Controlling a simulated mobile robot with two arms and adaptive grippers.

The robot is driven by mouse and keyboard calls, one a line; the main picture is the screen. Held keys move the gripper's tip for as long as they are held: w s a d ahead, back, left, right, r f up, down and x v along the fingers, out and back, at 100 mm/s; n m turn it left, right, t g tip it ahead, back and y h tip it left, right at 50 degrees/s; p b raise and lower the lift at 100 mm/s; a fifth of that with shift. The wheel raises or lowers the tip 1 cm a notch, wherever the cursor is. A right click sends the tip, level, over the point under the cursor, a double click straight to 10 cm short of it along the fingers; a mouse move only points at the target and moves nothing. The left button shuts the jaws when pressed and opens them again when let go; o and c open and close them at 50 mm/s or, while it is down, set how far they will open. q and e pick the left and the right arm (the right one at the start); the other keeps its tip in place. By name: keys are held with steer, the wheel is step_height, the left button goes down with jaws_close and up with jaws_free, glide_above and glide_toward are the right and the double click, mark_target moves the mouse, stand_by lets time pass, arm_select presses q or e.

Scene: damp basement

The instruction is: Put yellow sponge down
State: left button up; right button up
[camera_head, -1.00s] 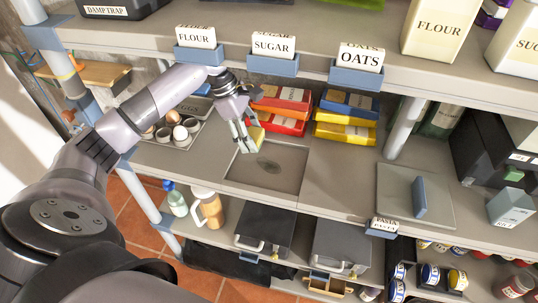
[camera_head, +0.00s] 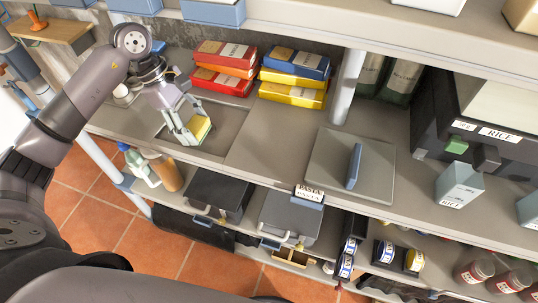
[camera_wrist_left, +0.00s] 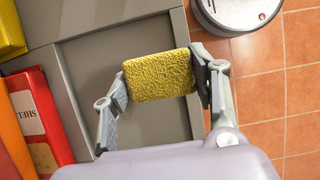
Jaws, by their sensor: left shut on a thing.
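My left gripper (camera_head: 190,133) is shut on the yellow sponge (camera_head: 200,127). The sponge also shows in the left wrist view (camera_wrist_left: 160,77), squeezed between the two fingers (camera_wrist_left: 158,84). It is held over the grey recessed tray (camera_head: 229,130) in the counter shelf, towards its front left part. The tray also shows in the left wrist view (camera_wrist_left: 96,53). I cannot tell whether the sponge's underside touches the tray. My right gripper is not in view.
A grey lid with a blue handle (camera_head: 340,190) lies to the right. Bottles (camera_head: 160,168) and dark bins (camera_head: 219,193) are below. Bare counter (camera_head: 268,145) lies right of the tray.

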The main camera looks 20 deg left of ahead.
arm_select(q)
steer(key=d+p, duration=0.1)
steer(key=d, duration=0.1)
steer(key=d+p, duration=0.1)
steer(key=d, duration=0.3)
steer(key=shift+s+r+p, duration=0.25)
steer(key=shift+r+p, duration=0.05)
steer(key=shift+p, duration=0.1)
steer(key=d+p, duration=0.1)
steer(key=d, duration=0.4)
steer(key=shift+p, duration=0.4)
steer(key=p, duration=0.2)
glide_above(263, 161)
steer(key=shift+w+a+f, duration=0.1)
steer(key=shift+a+f, duration=0.1)
steer(key=shift+a, duration=0.2)
step_height(263, 161, down, 3)
steer(key=shift+r+p, duration=0.15)
steer(key=shift+p, duration=0.65)
steer(key=shift+f, duration=0.5)
steer(key=shift+f+b, duration=0.25)
steer(key=shift+b, duration=0.05)
steer(key=shift+s+f+b, duration=0.4)
steer(key=shift+f+b, duration=0.15)
steer(key=o, duration=1.1)
steer(key=shift+w, duration=0.35)
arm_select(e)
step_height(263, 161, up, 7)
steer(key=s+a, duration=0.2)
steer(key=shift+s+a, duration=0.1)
